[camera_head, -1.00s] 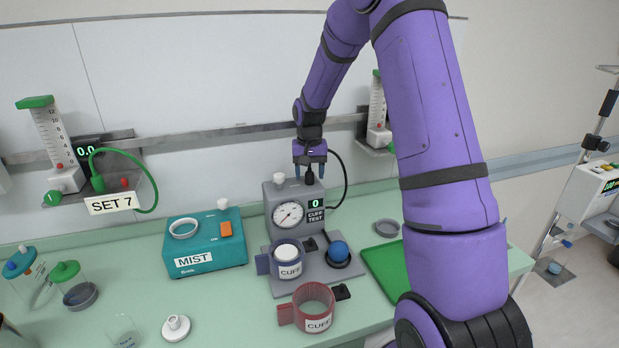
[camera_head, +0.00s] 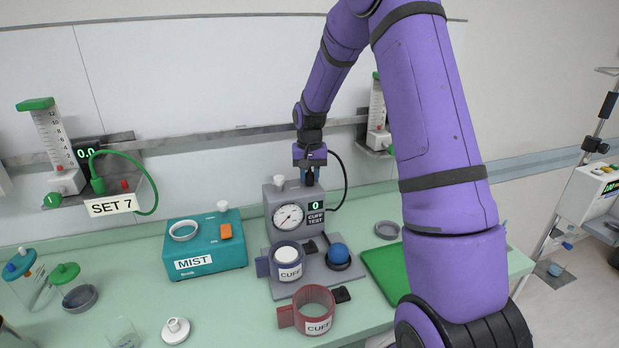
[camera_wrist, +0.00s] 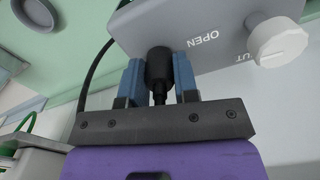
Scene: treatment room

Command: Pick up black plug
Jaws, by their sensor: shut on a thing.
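The black plug (camera_wrist: 159,68) is between the two blue fingers of my gripper (camera_wrist: 160,76) in the wrist view. The fingers are shut on its sides. It sits at the top of the grey cuff test unit (camera_head: 281,196), next to the word OPEN in the wrist view. Whether its end is still seated in the unit is hidden. A black cable (camera_head: 343,176) loops from the unit's right side up toward the plug. In the head view my gripper (camera_head: 310,174) points down at the unit's top right, and the plug shows only as a small dark shape there.
A white knob (camera_wrist: 278,42) stands on the unit beside the plug. A teal MIST box (camera_head: 192,255) is to the left. A green tray (camera_head: 384,272) lies to the right.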

